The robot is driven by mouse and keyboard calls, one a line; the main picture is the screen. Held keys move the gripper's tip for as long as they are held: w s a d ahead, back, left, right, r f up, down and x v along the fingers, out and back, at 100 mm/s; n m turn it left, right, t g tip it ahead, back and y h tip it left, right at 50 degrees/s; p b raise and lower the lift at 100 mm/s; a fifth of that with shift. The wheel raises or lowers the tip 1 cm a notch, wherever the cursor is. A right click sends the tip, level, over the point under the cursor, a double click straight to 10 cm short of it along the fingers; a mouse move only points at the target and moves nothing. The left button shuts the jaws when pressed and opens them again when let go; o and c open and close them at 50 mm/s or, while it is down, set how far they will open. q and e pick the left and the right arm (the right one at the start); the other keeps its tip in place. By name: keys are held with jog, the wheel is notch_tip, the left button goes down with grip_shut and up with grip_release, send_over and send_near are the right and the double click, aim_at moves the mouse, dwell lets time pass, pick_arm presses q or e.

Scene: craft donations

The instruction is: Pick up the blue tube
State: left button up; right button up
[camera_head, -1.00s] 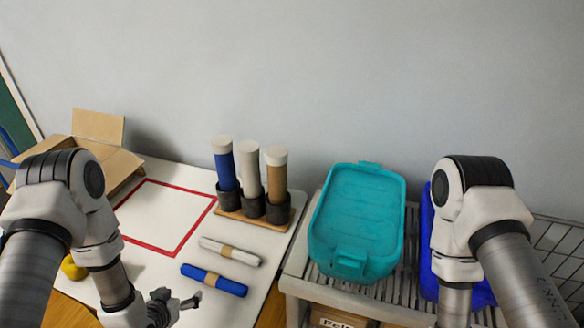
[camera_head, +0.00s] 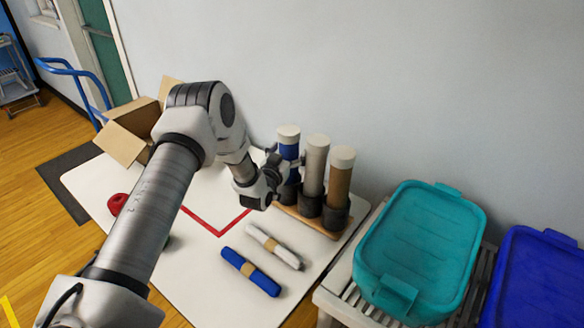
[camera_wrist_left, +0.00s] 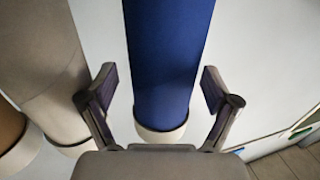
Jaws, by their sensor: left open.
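The blue tube (camera_head: 289,150) with a white cap stands upright in a dark holder at the left end of a wooden rack (camera_head: 306,222). My left gripper (camera_head: 284,165) is at its upper part, partly covering it. In the left wrist view the blue tube (camera_wrist_left: 168,60) lies between the two spread fingers of the gripper (camera_wrist_left: 158,75), with its white cap towards the bottom. Both fingers look apart from it. My right gripper is not in view.
A white tube (camera_head: 316,165) and a brown tube (camera_head: 340,180) stand close beside the blue one. A blue roll (camera_head: 250,272) and a white roll (camera_head: 273,246) lie on the table. A teal bin (camera_head: 420,250) and a blue bin (camera_head: 535,285) stand right. An open cardboard box (camera_head: 125,140) is behind my arm.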

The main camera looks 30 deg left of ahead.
pick_arm(q)
jog(key=shift+w+a, duration=0.1)
jog(key=shift+w, duration=0.15)
jog(key=shift+s+a, duration=0.15)
jog(key=shift+c, duration=0.3)
jog(key=c, duration=1.6)
